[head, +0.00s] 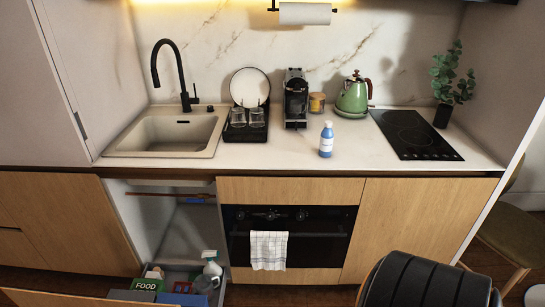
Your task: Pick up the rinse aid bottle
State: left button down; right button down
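A blue bottle with a white cap and white label, which looks like the rinse aid bottle (326,142), stands upright near the front edge of the pale countertop. It is in the middle of the head view, right of the coffee machine and left of the black cooktop. Its label is too small to read. Nothing touches it. Neither of my grippers is in view.
Left of the bottle are a sink (168,133), a dish rack (245,133) and a coffee machine (296,98). Behind it are a jar (316,103) and a green kettle (352,97). Below, an open drawer (70,298) holds several items. A dark chair (430,285) stands front right.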

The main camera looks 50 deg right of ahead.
aim_at(327, 135)
jog(key=z, duration=2)
